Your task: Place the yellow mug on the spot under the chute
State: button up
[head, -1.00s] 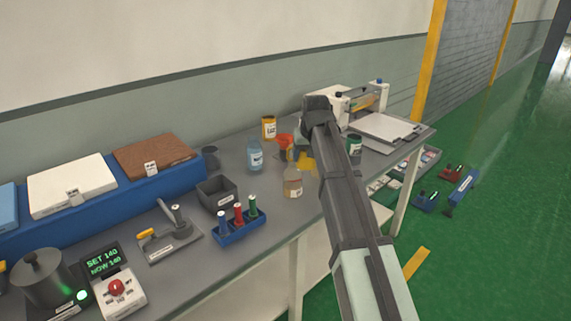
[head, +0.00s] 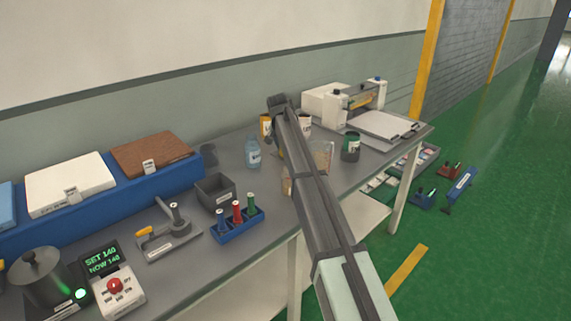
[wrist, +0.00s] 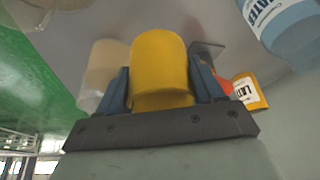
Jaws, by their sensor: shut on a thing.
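The yellow mug (wrist: 160,65) is between the two blue fingers of my gripper (wrist: 165,95) in the wrist view, and the gripper is shut on it. In the head view my arm hides most of the mug and the fingers; only a sliver of yellow shows beside the arm. The gripper is over the back part of the grey bench, near the clear blue bottle (head: 253,153) and a yellow labelled can (head: 265,127). I cannot make out the chute or the spot under it in either view.
In the wrist view a pale see-through container (wrist: 103,72) stands beside the mug; the labelled blue bottle (wrist: 285,28) and a red piece (wrist: 222,86) are at right. A dark green-capped jar (head: 350,147) and a white machine (head: 350,100) stand at the bench's right end.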

notch_tip(320, 180, down, 9)
jog(key=shift+f, duration=0.1)
dwell(0.4)
jog(key=shift+f, duration=0.15)
jog(key=o, duration=1)
jog(key=shift+o, duration=0.2)
jog(key=v, duration=1.2)
jog(key=shift+r, duration=0.2)
